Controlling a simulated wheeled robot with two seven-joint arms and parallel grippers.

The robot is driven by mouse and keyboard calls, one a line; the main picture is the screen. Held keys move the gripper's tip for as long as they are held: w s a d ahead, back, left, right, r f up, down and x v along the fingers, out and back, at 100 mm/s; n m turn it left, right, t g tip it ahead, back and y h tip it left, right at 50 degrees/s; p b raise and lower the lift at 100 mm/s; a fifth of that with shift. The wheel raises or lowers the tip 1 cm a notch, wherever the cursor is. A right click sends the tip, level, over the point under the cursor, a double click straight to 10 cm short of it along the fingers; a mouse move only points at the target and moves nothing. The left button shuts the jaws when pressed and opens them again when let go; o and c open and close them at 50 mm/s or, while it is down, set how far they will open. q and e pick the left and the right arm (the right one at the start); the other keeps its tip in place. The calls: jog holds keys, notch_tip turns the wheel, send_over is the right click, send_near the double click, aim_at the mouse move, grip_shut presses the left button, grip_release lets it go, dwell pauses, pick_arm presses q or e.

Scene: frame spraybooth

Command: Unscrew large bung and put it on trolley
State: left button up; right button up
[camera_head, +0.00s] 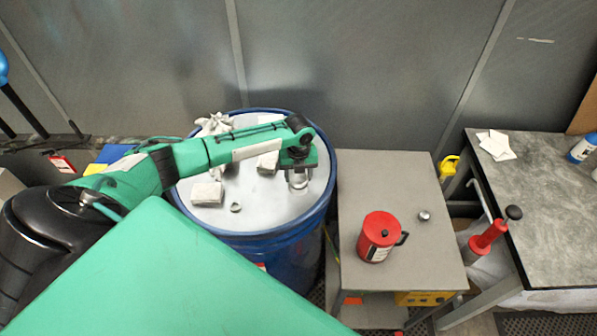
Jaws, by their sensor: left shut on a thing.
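A blue drum (325,205) with a pale lid stands in the middle of the view. My left gripper (298,183) points down over the right side of the lid, near the rim. It is shut on the large bung, which the fingers mostly hide. I cannot tell whether the bung is still seated in the lid. The trolley (385,172) has a grey top and stands just right of the drum. My right gripper is not in view.
A red can (379,237) and a small metal cap (424,215) stand on the trolley; its back part is clear. White cloths and a small ring (235,207) lie on the lid. A workbench (550,205) with a red-handled tool (488,235) beside it stands at right.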

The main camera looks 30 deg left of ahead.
aim_at(298, 177)
pick_arm(q)
jog(key=shift+n, duration=0.5)
jog(key=n, duration=0.3)
jog(key=shift+n, duration=0.8)
jog(key=n, duration=0.3)
jog(key=shift+r, duration=0.15)
jog(key=shift+r, duration=1.95)
